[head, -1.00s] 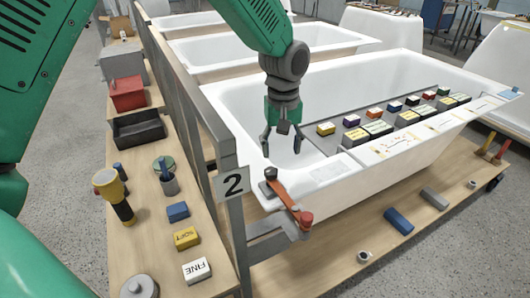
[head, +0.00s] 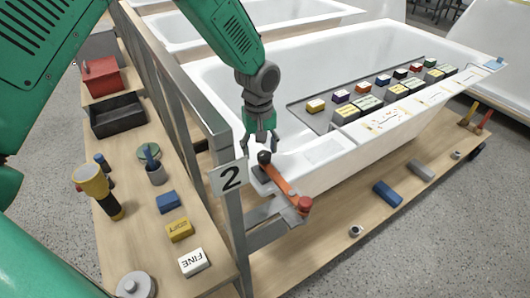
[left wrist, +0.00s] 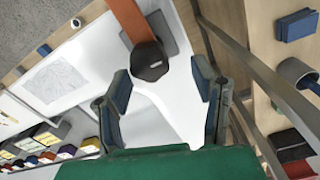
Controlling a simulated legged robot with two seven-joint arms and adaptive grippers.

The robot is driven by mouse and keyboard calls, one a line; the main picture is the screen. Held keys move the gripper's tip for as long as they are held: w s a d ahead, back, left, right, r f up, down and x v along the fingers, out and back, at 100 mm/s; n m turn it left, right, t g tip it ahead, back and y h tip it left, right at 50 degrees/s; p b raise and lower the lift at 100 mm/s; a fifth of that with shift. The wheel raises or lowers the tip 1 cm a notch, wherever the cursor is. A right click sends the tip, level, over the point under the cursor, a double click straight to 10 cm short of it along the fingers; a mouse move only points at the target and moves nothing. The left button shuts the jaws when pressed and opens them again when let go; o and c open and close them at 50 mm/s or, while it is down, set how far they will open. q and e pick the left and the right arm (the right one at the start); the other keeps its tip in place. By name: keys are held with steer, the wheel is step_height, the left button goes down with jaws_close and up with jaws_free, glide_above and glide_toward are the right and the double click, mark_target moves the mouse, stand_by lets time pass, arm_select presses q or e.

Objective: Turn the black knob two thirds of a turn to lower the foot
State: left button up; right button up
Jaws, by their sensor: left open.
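The black knob (head: 264,156) sits at the inner end of an orange arm (head: 281,181) by the near corner of the white tub (head: 330,152). The arm's other end carries a red cylinder (head: 304,204); I cannot tell whether this is the foot. My left gripper (head: 261,147) points down just above the knob, fingers apart and empty. In the left wrist view, the faceted knob (left wrist: 150,61) lies a little beyond and between the open fingertips (left wrist: 162,78), nearer the left one. I see no clear contact. My right gripper is not in view.
The wooden side shelf (head: 132,240) holds a torch, blocks and a black tray (head: 118,116). Several coloured blocks stand on a grey board (head: 318,122) across the tub.

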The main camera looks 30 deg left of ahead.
mark_target(270, 156)
arm_select(q)
steer(key=shift+a+f, duration=0.7)
steer(key=shift+f, duration=0.15)
steer(key=shift+d, duration=0.35)
steer(key=d, duration=0.2)
steer(key=shift+d+r, duration=0.3)
steer(key=shift+d, duration=0.1)
steer(key=shift+d+r, duration=0.2)
steer(key=shift+d, duration=0.55)
steer(key=c, duration=1)
steer(key=shift+a, duration=0.25)
jaws_close()
steer(key=shift+c, duration=0.7)
jaws_free()
steer(key=shift+s+a, duration=0.15)
steer(key=shift+a, duration=1.05)
steer(key=shift+w+f, duration=0.3)
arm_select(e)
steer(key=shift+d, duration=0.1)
arm_select(q)
steer(key=shift+d, duration=0.1)
